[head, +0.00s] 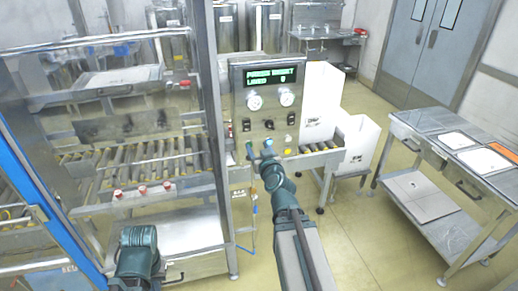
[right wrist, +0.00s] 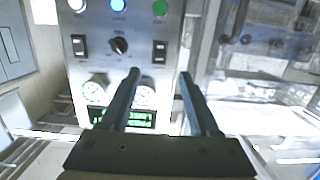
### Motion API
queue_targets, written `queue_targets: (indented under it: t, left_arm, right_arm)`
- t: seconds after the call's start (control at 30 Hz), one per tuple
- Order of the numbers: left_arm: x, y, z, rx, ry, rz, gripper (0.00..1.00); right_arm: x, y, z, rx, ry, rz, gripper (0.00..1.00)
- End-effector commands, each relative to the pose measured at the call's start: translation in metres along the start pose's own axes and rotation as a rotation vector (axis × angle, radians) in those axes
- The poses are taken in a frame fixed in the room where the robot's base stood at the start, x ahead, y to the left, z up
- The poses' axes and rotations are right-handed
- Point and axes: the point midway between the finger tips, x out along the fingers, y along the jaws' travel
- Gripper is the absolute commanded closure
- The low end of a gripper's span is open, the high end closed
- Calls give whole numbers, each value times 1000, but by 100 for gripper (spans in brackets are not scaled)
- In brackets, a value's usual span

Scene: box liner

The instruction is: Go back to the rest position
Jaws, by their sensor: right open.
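My right gripper (head: 259,146) is in front of the lower part of the control panel (head: 238,88). In the right wrist view my right gripper (right wrist: 159,73) is open, its two fingers apart with nothing between them. I cannot tell whether the fingers touch the panel. A teal part of my left arm shows at the lower left of the head view; its gripper is out of view.
The panel has a green-lettered display (head: 271,76), gauges and switches. A roller conveyor (head: 130,165) runs behind a clear-walled machine frame at left. White boxes (head: 357,143) stand right of the panel. A steel table (head: 430,127) is at right. Floor between is clear.

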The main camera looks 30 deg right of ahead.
Motion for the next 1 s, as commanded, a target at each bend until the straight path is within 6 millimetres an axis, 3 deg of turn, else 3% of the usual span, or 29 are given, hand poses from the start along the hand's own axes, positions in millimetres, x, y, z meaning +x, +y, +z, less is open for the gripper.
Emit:
queue_targets:
  t: [0.33,0.43,0.57,0.73,0.9,1.0]
  left_arm:
    - [0,0,0,0,0,0,100]
    - [2,0,0,0,0,0,100]
    - [7,1,0,0,0,0,100]
    - [16,2,-1,0,0,0,100]
    - [27,3,-1,0,0,0,100]
    - [33,3,-2,-1,0,0,100]
  right_arm:
    - [0,-1,0,0,-2,-3,38]
    - [1,-18,8,-4,-28,-44,38]
    - [-2,-78,38,-26,-138,-189,38]
    - [-32,-178,105,-87,-412,-421,38]
    - [-97,-249,183,-201,-772,-559,38]
    - [-146,-268,224,-299,-1004,-560,38]
